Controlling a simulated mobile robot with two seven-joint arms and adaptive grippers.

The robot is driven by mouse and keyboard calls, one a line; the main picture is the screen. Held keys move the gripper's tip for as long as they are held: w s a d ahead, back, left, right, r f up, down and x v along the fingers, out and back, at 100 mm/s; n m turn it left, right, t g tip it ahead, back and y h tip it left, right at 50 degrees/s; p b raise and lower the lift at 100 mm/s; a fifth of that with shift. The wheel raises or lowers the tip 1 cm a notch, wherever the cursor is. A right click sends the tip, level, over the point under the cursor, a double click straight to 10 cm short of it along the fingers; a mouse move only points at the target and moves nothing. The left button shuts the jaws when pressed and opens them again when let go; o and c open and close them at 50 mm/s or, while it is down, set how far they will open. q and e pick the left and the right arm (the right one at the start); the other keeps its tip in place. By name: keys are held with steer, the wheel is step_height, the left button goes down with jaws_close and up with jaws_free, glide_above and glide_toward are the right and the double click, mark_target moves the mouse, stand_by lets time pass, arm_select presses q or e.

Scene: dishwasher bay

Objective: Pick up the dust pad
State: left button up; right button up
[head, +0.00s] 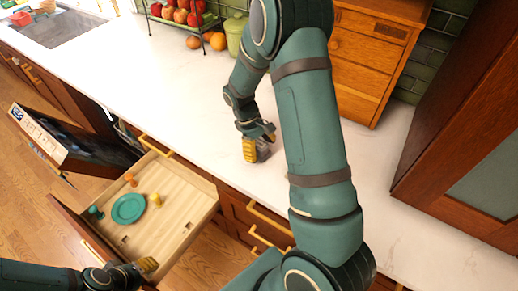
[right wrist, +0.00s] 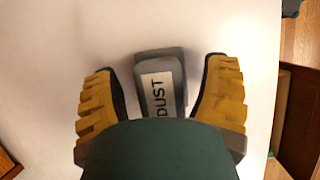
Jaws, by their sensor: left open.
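The dust pad (right wrist: 172,62) is a dark grey block with a pale label reading "DUST". It lies on the white counter. In the right wrist view it sits between the two yellow fingers of my right gripper (right wrist: 160,75), with a gap showing on both sides. The gripper is open around it. In the head view my right gripper (head: 257,149) is down at the counter, and the pad (head: 264,153) is partly hidden by its fingers. My left gripper (head: 143,267) is open and low at the bottom left, near the open drawer, away from the pad.
The open drawer (head: 185,237) holds a teal plate (head: 128,208) and small coloured items. A wooden drawer cabinet (head: 365,62), a green canister (head: 234,35) and a fruit rack (head: 183,17) stand on the counter (head: 165,85). The counter left of the pad is clear.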

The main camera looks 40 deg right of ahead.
mark_target(261, 145)
steer(key=c, duration=1.1)
step_height(261, 145, up, 10)
steer(key=shift+r+p, duration=0.1)
steer(key=shift+p, duration=0.45)
steer(key=o, duration=0.6)
steer(key=c, duration=0.5)
steer(key=shift+o, duration=0.2)
steer(key=shift+f, duration=0.2)
